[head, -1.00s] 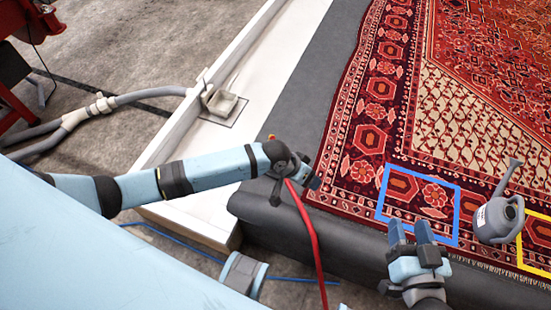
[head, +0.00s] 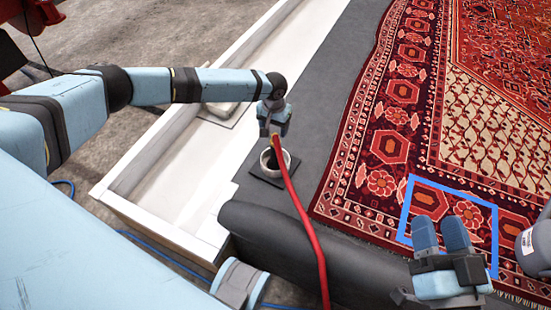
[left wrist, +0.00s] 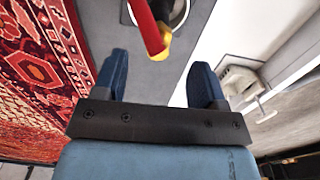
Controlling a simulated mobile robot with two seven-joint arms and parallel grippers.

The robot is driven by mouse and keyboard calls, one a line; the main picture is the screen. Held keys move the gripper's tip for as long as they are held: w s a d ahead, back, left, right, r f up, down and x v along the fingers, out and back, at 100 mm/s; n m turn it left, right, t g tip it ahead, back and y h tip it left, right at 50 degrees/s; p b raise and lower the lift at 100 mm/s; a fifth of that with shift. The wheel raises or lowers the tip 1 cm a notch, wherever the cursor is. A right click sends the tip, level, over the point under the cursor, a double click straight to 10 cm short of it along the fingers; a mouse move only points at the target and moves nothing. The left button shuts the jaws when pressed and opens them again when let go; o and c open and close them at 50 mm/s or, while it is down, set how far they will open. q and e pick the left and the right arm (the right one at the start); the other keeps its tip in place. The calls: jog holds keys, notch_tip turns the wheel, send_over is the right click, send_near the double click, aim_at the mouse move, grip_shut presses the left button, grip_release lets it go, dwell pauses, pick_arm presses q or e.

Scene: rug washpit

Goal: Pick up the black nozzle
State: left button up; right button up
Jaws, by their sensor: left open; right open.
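A red hose (head: 301,222) rises from the lower part of the head view, and its upper end is close to my left gripper (head: 272,126). In the left wrist view the hose (left wrist: 148,25) ends in a yellow collar (left wrist: 160,54), just beyond my left gripper's open, empty fingers (left wrist: 161,85). A white ring-shaped holder (head: 264,161) with a dark inside stands behind the hose; its rim also shows in the left wrist view (left wrist: 183,14). I cannot clearly make out the black nozzle. My right gripper (head: 441,228) is open and empty over the rug's near edge.
A patterned red rug (head: 500,140) covers the right side, with a blue square outline (head: 402,215) on it. A grey watering can (head: 538,245) is at the right edge. A white trough (head: 185,150) lies left of the dark grey strip.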

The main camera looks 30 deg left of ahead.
aim_at(275, 136)
pick_arm(q)
notch_tip(275, 136, down, 3)
jog(key=shift+r+b, duration=0.1)
jog(key=shift+b, duration=0.3)
jog(key=f+b, duration=0.2)
jog(key=f, duration=0.1)
jog(key=f+b, duration=0.1)
jog(key=shift+w+f, duration=0.25)
jog(key=shift+w, duration=0.15)
jog(key=shift+f, duration=0.3)
pick_arm(e)
notch_tip(275, 136, down, 7)
jog(key=g, duration=0.2)
jog(key=shift+a+r+n+g, duration=0.15)
jog(key=shift+a+n+g, duration=0.15)
jog(key=shift+n+g, duration=0.1)
pick_arm(q)
jog(key=c, duration=1)
